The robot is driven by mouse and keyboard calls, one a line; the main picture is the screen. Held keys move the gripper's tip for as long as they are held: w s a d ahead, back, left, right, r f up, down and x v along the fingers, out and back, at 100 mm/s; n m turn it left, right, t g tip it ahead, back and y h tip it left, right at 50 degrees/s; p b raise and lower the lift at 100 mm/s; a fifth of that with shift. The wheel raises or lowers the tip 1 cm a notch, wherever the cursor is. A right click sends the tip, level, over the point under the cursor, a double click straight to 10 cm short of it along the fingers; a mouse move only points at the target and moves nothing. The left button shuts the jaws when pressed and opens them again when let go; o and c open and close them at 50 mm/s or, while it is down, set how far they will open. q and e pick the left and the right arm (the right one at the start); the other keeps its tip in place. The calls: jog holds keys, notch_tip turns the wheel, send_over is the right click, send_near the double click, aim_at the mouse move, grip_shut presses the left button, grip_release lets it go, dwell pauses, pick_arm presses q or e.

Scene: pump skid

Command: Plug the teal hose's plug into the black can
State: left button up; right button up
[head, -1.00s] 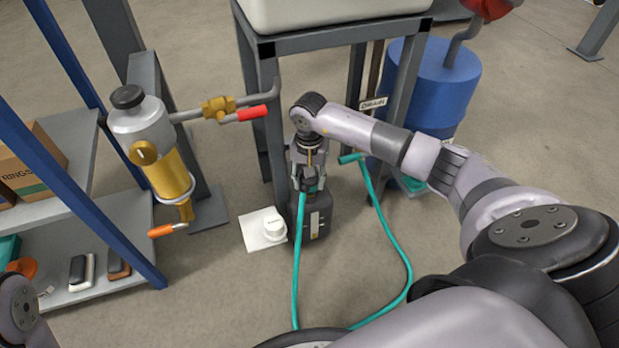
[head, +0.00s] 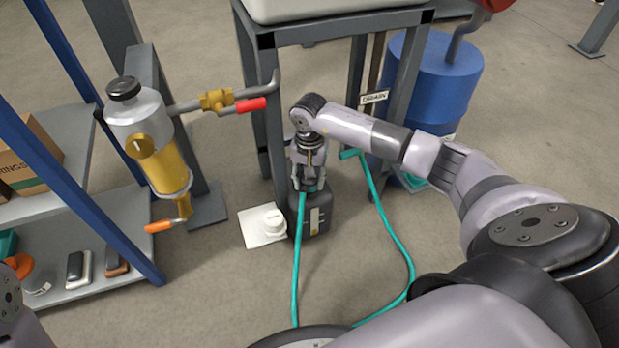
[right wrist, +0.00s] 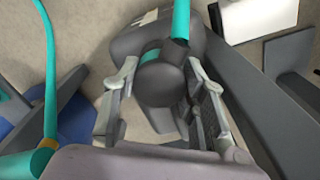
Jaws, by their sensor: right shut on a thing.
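The black can (head: 318,218) stands on the floor beside the grey stand's front leg, with a pale label on its side. My right gripper (head: 308,180) points down over the can's top and is shut on the dark plug (right wrist: 160,84) of the teal hose (head: 298,258). In the right wrist view the plug sits between both fingers, with the can (right wrist: 138,42) behind it. Whether the plug is seated in the can's opening or just above it is hidden by the fingers. My left gripper is out of view; only a bit of that arm shows at the lower left.
A white cap (head: 272,220) lies on a white sheet (head: 252,230) left of the can. The hose loops over the floor to a teal end (head: 350,154) by the stand (head: 268,125). A brass-and-grey filter (head: 160,150), shelf (head: 90,245) and blue drum (head: 418,95) stand around.

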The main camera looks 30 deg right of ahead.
jog(key=o, duration=1.4)
jog(key=shift+c, duration=0.2)
